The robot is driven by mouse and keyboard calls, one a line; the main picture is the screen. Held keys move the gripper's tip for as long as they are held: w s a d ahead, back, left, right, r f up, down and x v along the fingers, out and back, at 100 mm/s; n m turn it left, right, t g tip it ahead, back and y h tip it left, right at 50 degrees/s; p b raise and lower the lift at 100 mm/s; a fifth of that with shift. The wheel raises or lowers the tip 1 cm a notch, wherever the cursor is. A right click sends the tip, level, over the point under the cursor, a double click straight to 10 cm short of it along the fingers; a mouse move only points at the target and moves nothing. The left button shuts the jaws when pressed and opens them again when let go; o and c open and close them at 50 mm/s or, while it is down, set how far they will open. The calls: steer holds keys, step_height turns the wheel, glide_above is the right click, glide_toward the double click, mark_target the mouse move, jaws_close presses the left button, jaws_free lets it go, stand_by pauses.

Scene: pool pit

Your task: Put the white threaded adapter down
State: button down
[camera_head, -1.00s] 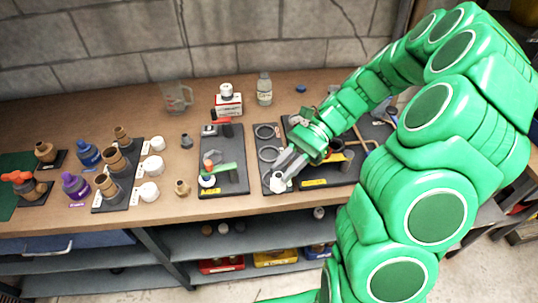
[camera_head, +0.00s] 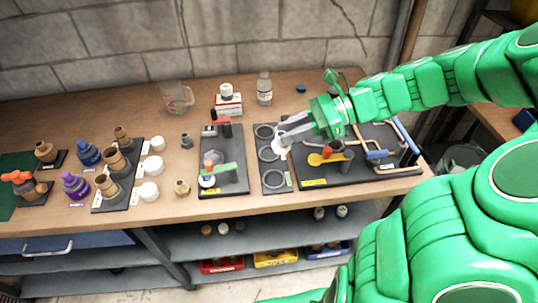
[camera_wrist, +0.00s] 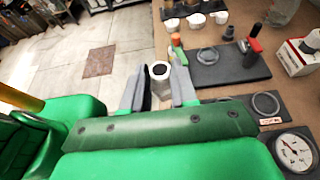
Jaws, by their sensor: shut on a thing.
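My gripper (camera_head: 286,142) is shut on the white threaded adapter (camera_head: 281,148), held at its fingertips. In the head view the adapter appears over the dark board with rings (camera_head: 278,188), next to its middle ring (camera_head: 268,154). I cannot tell whether it touches the board. In the wrist view the adapter (camera_wrist: 160,69) sits between the two grey fingers of my gripper (camera_wrist: 160,88). Its round, dark opening faces the camera.
To the left is a board with red-handled and green-handled parts (camera_head: 235,188). To the right is a large tool board (camera_head: 390,170) with a yellow-orange piece (camera_head: 318,158). White caps (camera_head: 149,191) and brown fittings stand farther left. Bare wood shows along the front edge.

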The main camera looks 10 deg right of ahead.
steer(key=shift+w+a+f, duration=0.15)
steer(key=shift+w+f, duration=2.2)
steer(key=shift+f, duration=0.15)
steer(key=shift+w+a+f, duration=0.2)
steer(key=shift+w+f, duration=2.1)
steer(key=shift+f, duration=0.25)
steer(key=shift+w+a+f, duration=0.15)
steer(key=shift+w+f, duration=2.2)
steer(key=shift+f, duration=1.6)
steer(key=c, duration=0.9)
jaws_free()
steer(key=shift+f, duration=0.1)
